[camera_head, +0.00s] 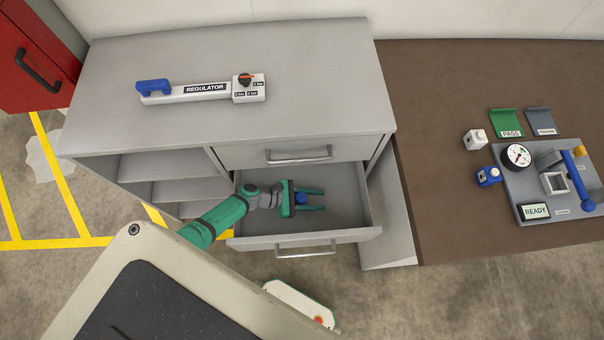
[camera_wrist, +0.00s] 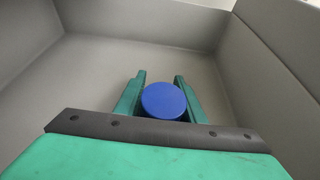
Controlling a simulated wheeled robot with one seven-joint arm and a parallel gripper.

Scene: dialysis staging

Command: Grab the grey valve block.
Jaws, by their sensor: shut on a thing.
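My gripper (camera_head: 312,197) is inside the open drawer (camera_head: 345,218) of the grey cabinet, with its green fingers pointing right. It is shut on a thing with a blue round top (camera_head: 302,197). In the wrist view the same blue round top (camera_wrist: 164,101) sits between the two fingers, near the drawer floor. The body under the blue top is hidden, so I cannot tell whether it is the grey valve block. No other loose thing shows in the drawer.
The cabinet top holds a regulator (camera_head: 200,90). The drawer walls (camera_wrist: 85,18) surround my gripper closely. On the brown table to the right stand a white block (camera_head: 475,139), a blue block (camera_head: 488,176) and a grey panel (camera_head: 530,185) with a gauge and a blue lever.

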